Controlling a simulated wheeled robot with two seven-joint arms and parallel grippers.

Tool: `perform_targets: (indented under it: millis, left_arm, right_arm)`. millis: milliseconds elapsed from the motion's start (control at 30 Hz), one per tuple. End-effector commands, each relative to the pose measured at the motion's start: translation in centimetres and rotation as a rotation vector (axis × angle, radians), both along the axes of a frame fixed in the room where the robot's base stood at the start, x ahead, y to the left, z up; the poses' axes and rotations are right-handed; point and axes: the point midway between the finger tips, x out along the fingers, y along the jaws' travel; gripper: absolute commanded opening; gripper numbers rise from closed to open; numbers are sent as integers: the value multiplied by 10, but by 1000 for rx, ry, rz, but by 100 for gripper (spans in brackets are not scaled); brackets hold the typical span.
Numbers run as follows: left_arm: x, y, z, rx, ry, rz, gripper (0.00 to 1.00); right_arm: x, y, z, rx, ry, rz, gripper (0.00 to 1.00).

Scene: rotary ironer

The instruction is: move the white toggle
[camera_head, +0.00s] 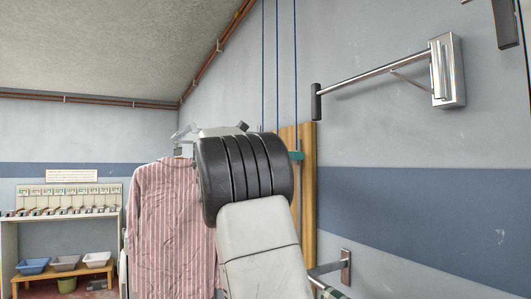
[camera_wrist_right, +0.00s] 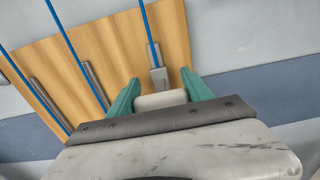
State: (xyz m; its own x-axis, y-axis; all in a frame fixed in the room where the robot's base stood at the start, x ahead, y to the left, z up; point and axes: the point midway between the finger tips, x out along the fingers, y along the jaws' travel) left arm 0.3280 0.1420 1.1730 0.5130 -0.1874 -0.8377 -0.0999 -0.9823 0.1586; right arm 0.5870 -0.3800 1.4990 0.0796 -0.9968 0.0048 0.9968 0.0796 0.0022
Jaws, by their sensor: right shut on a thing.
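In the right wrist view the white toggle (camera_wrist_right: 161,100) is a pale block between the two green fingers of my right gripper (camera_wrist_right: 160,88). The fingers touch it on both sides and are shut on it. Its lower part is hidden behind the dark edge of my gripper body. Just beyond it, a grey metal piece (camera_wrist_right: 159,77) hangs at the end of a blue cord against a wooden board (camera_wrist_right: 110,45). In the head view my right arm hides the toggle, and only a bit of green finger shows against the board (camera_head: 308,195). My left gripper is not in view.
Blue cords (camera_head: 278,70) run up the wall from the board. A wall-mounted metal bar (camera_head: 375,74) with a dark end juts out at upper right. A striped shirt (camera_head: 165,220) hangs left of my arm. A shelf with trays (camera_head: 65,263) stands far left.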

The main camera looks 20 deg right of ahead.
Motion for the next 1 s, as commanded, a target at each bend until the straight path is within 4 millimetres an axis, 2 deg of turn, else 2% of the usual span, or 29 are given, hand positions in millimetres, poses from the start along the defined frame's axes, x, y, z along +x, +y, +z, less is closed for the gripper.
perform_targets:
  millis: [33, 167, 267, 700, 800, 1000]
  left_arm:
    - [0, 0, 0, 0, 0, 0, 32]
    - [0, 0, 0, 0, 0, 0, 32]
    - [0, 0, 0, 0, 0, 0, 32]
    - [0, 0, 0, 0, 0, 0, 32]
    - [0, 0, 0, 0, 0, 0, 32]
    - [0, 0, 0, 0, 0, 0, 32]
  right_arm:
    - [0, 1, -14, 8, 9, 0, 0]
    - [0, 1, -48, 8, 13, -1, 0]
    - [0, 1, -80, 8, 14, -2, 0]
    - [-2, 0, -233, 6, 13, -6, 0]
    - [-1, 0, -262, 6, 13, -5, 0]
    - [-2, 0, -304, 6, 11, -5, 0]
